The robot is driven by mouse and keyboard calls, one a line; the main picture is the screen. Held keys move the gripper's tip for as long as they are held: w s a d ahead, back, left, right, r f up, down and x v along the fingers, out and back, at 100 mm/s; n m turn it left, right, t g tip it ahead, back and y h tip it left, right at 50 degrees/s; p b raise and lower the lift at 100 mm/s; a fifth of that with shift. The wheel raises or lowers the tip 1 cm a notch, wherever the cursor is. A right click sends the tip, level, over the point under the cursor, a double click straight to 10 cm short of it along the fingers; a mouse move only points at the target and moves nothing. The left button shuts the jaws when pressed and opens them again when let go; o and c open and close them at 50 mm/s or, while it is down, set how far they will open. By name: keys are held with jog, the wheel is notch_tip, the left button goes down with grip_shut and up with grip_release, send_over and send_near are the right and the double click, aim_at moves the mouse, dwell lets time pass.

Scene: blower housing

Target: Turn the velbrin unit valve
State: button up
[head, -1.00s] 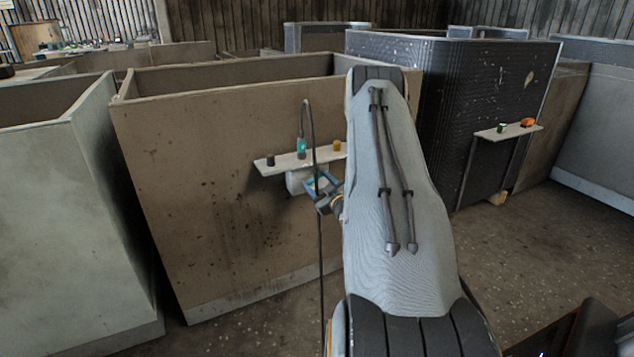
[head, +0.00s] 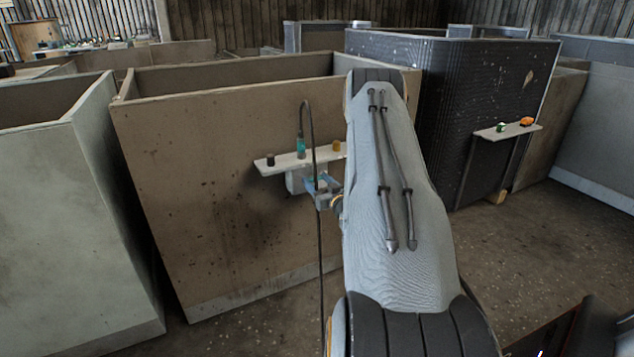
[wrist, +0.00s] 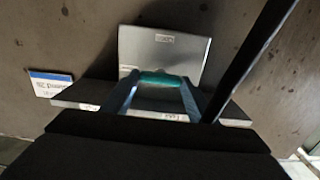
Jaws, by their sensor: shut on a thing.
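A pale grey unit (head: 294,181) is mounted on the brown panel, under a small shelf. In the wrist view its grey body (wrist: 165,52) carries a small label. A teal valve handle (wrist: 160,77) lies between my fingertips in the wrist view, spanning crosswise from one blue finger to the other. My gripper (head: 322,186) is shut on this handle. The label's wording is too small to read, and the handle's mount is hidden behind the handle and fingers.
A dark cable (head: 320,245) hangs close to my gripper. A blue-and-white label (wrist: 51,84) is on the panel. Open floor (head: 520,240) lies right.

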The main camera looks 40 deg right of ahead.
jog(key=o, duration=1)
jog(key=shift+o, duration=0.2)
jog(key=shift+s, duration=0.15)
jog(key=v, duration=0.7)
jog(key=shift+s, duration=0.3)
jog(key=shift+a, duration=0.1)
jog(key=w+a+r+g+p, duration=0.3)
jog(key=w+a+r+g, duration=0.15)
jog(key=a, duration=0.35)
jog(key=s+a+r+n+g+y+p, duration=0.1)
jog(key=s+a+r+g, duration=0.15)
jog(key=a, duration=0.45)
jog(key=s+a+r+g+y+p, duration=0.1)
jog(key=s+a+r+g, duration=0.1)
jog(key=a+r, duration=0.35)
jog(key=s+a+r+n+g+y+p, duration=0.1)
jog(key=s+a+r+g, duration=0.3)
jog(key=s+a, duration=0.7)
jog(key=s+a+r+g+y+p, duration=0.1)
jog(key=s+a+r+g+p, duration=0.2)
jog(key=s+a, duration=0.8)
jog(key=s+r+g, duration=0.1)
jog(key=s, duration=0.5)
jog(key=shift+s+a+r+n+g+p, duration=0.2)
jog(key=shift+a+r+n+g+p, duration=0.1)
jog(key=shift+a+r+n, duration=0.1)
